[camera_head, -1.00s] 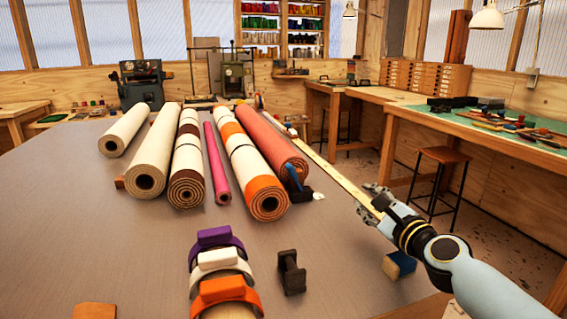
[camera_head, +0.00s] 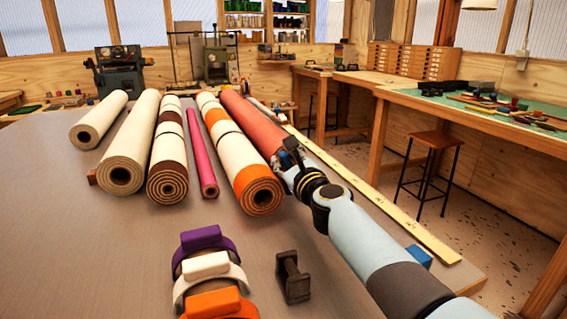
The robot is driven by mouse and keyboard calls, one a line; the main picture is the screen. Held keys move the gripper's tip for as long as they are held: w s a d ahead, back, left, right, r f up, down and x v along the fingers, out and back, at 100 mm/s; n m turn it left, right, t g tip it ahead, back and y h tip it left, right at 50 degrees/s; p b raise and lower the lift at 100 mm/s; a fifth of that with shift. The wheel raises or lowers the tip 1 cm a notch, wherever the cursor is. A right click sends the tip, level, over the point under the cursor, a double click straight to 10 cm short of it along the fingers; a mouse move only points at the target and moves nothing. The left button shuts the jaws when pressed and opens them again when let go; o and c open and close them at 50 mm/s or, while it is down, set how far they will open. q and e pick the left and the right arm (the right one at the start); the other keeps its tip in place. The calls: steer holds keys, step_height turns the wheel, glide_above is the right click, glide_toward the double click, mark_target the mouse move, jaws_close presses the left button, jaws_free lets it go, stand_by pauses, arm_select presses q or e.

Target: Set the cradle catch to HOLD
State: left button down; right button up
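A rust-red roll (camera_head: 250,125) lies at the right end of the row of rolls. My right gripper (camera_head: 282,162) is at its near end, reaching in from the lower right. The blue lever on a dark block, seen there earlier and perhaps the cradle catch, is now mostly or wholly hidden by my gripper. I cannot tell whether the gripper touches it, or whether the fingers are open or shut. No HOLD marking is readable. My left gripper is out of view.
Beside it lies a cream and orange roll (camera_head: 240,155), with several other rolls further left. A long wooden strip (camera_head: 400,214) runs along the right table edge. The table's left front is clear.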

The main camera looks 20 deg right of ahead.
steer(key=shift+w, duration=0.6)
steer(key=shift+s, duration=0.1)
jaws_close()
